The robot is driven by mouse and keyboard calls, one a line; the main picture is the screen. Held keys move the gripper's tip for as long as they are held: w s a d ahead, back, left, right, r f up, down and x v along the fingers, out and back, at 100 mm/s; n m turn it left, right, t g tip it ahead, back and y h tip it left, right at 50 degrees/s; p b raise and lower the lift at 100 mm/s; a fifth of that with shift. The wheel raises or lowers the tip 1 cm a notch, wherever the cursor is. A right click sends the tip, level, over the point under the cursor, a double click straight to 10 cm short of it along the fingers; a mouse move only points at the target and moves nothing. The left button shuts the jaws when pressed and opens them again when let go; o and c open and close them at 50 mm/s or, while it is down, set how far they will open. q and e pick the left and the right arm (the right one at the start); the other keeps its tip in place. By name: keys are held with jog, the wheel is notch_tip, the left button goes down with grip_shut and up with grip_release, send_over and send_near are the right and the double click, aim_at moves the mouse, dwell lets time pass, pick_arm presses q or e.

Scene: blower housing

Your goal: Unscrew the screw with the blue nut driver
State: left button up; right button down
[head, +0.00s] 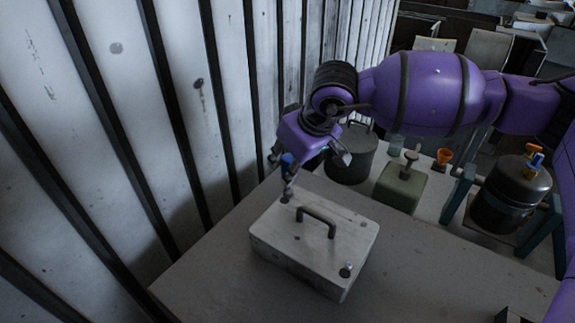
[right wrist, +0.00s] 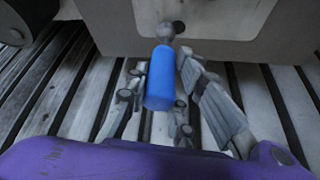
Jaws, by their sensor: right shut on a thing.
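The blower housing (head: 280,245) is a pale box with a dark handle on top, standing on the grey table. My right gripper (head: 292,160) is over its far left corner, shut on the blue nut driver (head: 287,161). The driver's blue handle is between the fingers in the right wrist view (right wrist: 160,80). Its shaft points down to the lid near that corner; whether it touches a screw there is too small to tell. Another screw (head: 346,269) with a light bluish top stands at the near right corner. My left gripper is not in view.
A slatted wall (head: 180,100) rises close on the left. Behind the housing stand a dark pot (head: 350,160), a green block with a T-knob (head: 400,190), an orange cup (head: 443,157) and a dark drum (head: 508,200) on a teal stand.

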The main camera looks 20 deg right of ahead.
jog(key=c, duration=2.2)
grip_release()
jog(key=shift+r, duration=0.1)
grip_shut()
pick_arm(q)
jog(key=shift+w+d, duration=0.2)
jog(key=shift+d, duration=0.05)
pick_arm(e)
jog(key=shift+r, duration=0.15)
jog(key=shift+r+p, duration=1.3)
jog(key=shift+r, duration=2.65)
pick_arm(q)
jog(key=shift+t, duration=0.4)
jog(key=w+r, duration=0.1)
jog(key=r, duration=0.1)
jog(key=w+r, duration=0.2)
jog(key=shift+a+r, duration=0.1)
pick_arm(e)
jog(key=shift+f, duration=0.15)
